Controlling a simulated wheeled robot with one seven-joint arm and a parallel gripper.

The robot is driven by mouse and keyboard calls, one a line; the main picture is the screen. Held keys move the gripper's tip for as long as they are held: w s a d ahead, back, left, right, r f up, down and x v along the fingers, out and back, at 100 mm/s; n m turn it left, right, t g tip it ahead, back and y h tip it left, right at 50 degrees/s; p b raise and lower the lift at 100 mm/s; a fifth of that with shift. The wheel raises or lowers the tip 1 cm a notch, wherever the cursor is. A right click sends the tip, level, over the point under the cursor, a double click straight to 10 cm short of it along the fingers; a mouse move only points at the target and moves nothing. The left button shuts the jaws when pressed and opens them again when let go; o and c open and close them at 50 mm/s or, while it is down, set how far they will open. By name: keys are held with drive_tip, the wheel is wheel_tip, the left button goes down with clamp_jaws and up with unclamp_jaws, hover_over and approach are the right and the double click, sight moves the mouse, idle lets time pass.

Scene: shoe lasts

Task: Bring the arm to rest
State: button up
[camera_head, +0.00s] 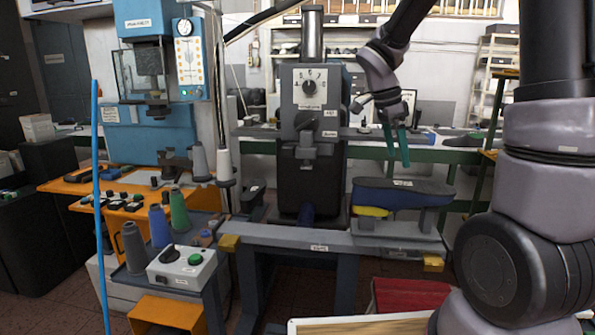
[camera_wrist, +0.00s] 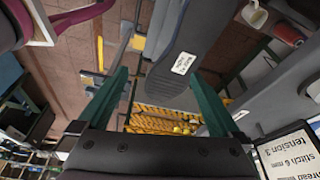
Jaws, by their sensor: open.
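My gripper (camera_head: 396,146) hangs from the raised arm in the head view, its green fingers pointing down. In the wrist view my gripper (camera_wrist: 160,76) has its two green fingers spread wide apart, with nothing held between them. A blue shoe last (camera_head: 388,199) with a dark upper face sits below the fingers in the head view, apart from them. The dark face of the last (camera_wrist: 173,78), with a white label, shows beyond the fingers in the wrist view.
A grey bench (camera_head: 290,238) carries the last's stand. A dark machine (camera_head: 311,150) with a dial stands left of my gripper. Thread cones (camera_head: 179,212) and a white control box (camera_head: 181,268) are at lower left. A blue machine (camera_head: 150,70) stands at upper left.

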drive_tip(key=s+a+r+n+t+y, duration=0.3)
drive_tip(key=s+r+n+t+y, duration=0.2)
drive_tip(key=s+r+n, duration=0.7)
drive_tip(key=s+n+t, duration=0.2)
drive_tip(key=s, duration=0.2)
drive_tip(key=shift+y, duration=0.3)
